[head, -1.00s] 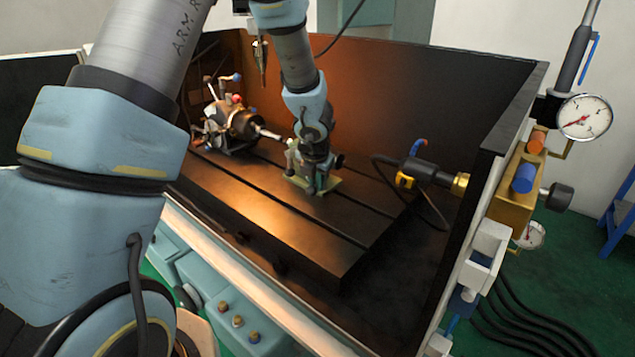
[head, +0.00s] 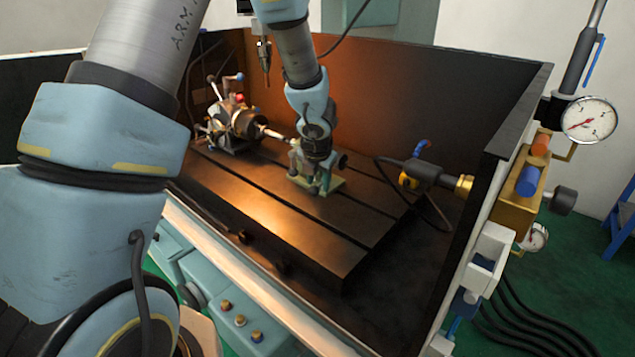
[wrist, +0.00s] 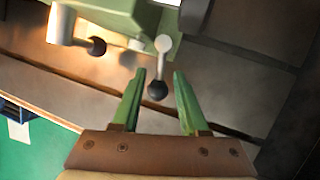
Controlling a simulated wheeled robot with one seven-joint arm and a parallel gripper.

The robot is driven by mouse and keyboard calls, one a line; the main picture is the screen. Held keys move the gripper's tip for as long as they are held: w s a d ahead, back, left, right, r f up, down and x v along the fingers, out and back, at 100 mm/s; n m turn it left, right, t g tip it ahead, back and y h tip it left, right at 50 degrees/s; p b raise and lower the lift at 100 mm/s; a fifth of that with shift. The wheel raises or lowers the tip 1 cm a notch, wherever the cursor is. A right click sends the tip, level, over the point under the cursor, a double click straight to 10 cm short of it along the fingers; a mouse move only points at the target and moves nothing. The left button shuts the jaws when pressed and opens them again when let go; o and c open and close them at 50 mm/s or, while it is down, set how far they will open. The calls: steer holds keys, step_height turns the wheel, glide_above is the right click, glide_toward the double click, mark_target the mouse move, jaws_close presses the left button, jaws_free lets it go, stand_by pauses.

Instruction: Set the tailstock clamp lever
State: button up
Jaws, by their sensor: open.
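The green tailstock (head: 328,186) stands on the dark slotted table, partly hidden behind my gripper in the head view. In the wrist view its green body (wrist: 115,10) is at the top. A pale lever with a black ball knob (wrist: 158,90) hangs down from it, probably the clamp lever. My gripper (wrist: 158,73) is open, with one green finger on each side of this knob. I see gaps between knob and fingers; whether the knob is at fingertip depth I cannot tell. A second dark knob (wrist: 96,46) sits left of the fingers beside a pale cylinder (wrist: 60,25).
The indexing chuck (head: 240,125) stands to the left on the same table (head: 310,235), with a pale bar pointing at the tailstock. A black tool with a yellow part (head: 410,180) and cable is to the right. Dark enclosure walls (head: 440,100) rise behind and right.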

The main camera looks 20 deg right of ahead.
steer(key=p+v, duration=0.3)
steer(key=v, duration=0.6)
steer(key=shift+r, duration=0.2)
steer(key=shift+a, duration=0.15)
steer(key=a+r+n+g+y, duration=0.1)
steer(key=a+r+n+y, duration=0.1)
steer(key=a+n, duration=1.75)
steer(key=s+a+n+g+b, duration=0.1)
steer(key=s+a+n, duration=0.3)
steer(key=n, duration=0.9)
steer(key=s+a+n+g, duration=0.1)
steer(key=s+a+n, duration=0.3)
steer(key=n, duration=0.8)
steer(key=shift+a+r+n+b, duration=0.3)
steer(key=shift+a+n+b, duration=0.1)
steer(key=shift+a, duration=0.7)
